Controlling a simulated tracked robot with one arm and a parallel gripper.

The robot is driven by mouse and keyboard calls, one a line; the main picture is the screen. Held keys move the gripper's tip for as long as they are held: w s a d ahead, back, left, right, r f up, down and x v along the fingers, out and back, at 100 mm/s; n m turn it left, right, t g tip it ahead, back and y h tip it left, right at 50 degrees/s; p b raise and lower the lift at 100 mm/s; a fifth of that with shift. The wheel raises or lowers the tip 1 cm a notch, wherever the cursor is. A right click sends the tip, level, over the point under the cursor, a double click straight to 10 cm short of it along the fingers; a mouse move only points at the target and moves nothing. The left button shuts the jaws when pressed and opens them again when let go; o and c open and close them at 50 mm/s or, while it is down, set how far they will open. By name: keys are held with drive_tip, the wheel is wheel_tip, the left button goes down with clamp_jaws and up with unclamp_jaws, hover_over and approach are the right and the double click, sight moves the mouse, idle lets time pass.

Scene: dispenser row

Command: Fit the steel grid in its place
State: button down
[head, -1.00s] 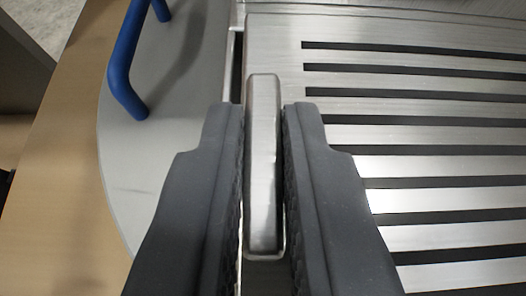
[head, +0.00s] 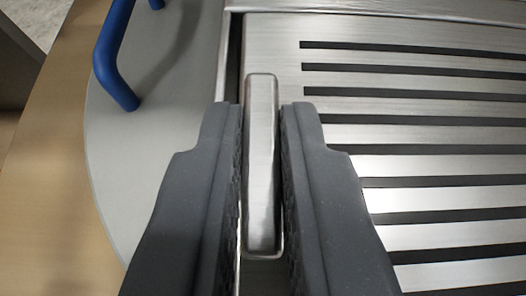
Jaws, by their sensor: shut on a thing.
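The steel grid (head: 420,163) is a brushed metal plate with long dark slots, filling the right side of the head view. A raised steel handle bar (head: 262,160) stands at its left edge. My gripper (head: 262,108) is shut on this bar, with one dark finger on each side. A steel rim (head: 380,7) runs along the far edge of the grid, nearly parallel to it. A narrow dark gap shows between the grid's left edge and the rim there. The grid's right and near edges are out of view, and I cannot tell whether it sits level in the rim.
A blue handle (head: 110,55) stands up from a grey rounded surface (head: 140,160) at the left. A wooden surface (head: 40,200) lies beyond its curved edge. The grey surface beside my gripper is otherwise clear.

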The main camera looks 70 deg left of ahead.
drive_tip(key=c, duration=1.4)
unclamp_jaws()
drive_tip(key=shift+d, duration=0.1)
